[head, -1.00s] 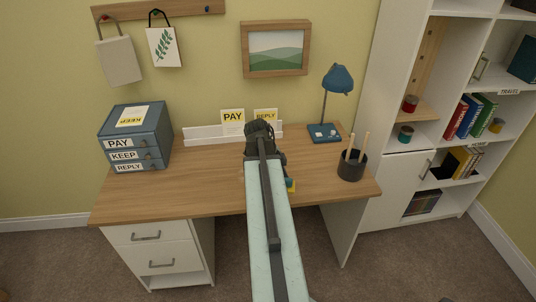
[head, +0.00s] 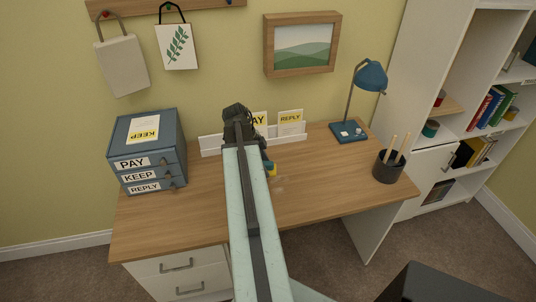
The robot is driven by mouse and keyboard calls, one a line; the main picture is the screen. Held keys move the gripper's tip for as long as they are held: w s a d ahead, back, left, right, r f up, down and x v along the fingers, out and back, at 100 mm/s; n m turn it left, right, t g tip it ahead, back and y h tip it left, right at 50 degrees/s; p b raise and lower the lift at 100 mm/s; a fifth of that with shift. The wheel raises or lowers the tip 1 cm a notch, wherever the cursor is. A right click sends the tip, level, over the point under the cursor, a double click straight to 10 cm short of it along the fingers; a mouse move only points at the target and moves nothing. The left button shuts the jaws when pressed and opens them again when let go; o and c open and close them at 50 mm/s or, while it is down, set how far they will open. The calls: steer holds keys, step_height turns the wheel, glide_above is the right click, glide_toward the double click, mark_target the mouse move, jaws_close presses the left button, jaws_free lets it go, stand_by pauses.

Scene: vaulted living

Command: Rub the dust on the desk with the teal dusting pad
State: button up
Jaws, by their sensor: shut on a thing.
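The wooden desk (head: 190,219) stands against the wall. My arm reaches over its middle and hides much of its surface. My gripper (head: 268,163) is low over the desk, just right of my arm links and mostly hidden behind them. It is shut on the teal dusting pad (head: 269,166), of which only a small teal bit shows, with a yellow bit beside it. I cannot tell whether the pad touches the desk top. A faint pale patch, perhaps dust (head: 279,184), shows on the wood just right of the pad.
A blue drawer box (head: 146,152) stands on the desk's left. A white letter rack (head: 210,143) with cards is at the back. A blue lamp (head: 350,131) and a dark pen cup (head: 388,168) stand at the right. The desk's front left is clear.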

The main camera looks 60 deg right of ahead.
steer(key=shift+w+r, duration=0.1)
steer(key=shift+w, duration=0.2)
steer(key=shift+d, duration=0.1)
